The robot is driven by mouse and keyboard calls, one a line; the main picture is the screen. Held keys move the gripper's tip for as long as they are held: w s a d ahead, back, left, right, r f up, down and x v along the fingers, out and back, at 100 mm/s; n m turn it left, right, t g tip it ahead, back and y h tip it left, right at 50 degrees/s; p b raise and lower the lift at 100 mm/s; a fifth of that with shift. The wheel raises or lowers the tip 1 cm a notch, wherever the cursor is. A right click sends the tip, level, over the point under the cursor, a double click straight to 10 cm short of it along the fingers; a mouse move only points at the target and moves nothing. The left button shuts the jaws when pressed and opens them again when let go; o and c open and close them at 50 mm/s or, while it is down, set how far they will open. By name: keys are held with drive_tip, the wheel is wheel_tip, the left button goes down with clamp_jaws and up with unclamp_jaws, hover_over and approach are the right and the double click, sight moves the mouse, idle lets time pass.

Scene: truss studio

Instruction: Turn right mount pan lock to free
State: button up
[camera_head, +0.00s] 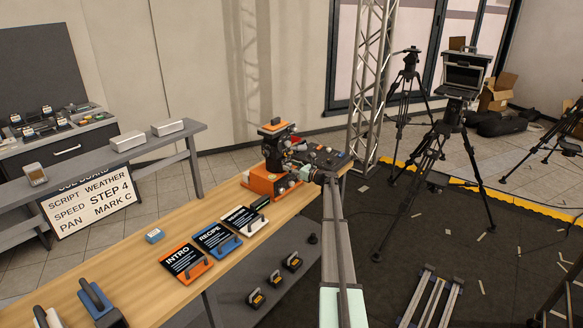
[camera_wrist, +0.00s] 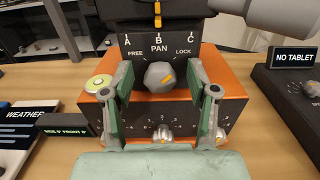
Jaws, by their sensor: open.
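The mount with an orange base (camera_head: 262,184) stands at the far end of the wooden table. In the wrist view its orange box (camera_wrist: 235,88) fills the middle. Its grey pan lock knob (camera_wrist: 158,76) sits below the word PAN, with FREE printed at left and LOCK at right. The knob carries a short orange mark; its exact direction is hard to tell. My gripper (camera_wrist: 169,88) is open, with one green-and-grey finger on each side of the knob. I see no clear contact. In the head view my gripper (camera_head: 308,174) is at the mount's near right side, its fingers hard to make out.
A smaller numbered knob (camera_wrist: 162,132) sits low on the mount, between my fingers' lower parts. A dark console with a NO TABLET sign (camera_wrist: 294,57) stands at right. INTRO (camera_head: 185,261), RECIPE (camera_head: 217,239) and WEATHER (camera_head: 243,221) cards lie on the table at left.

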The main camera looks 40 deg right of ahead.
clamp_jaws()
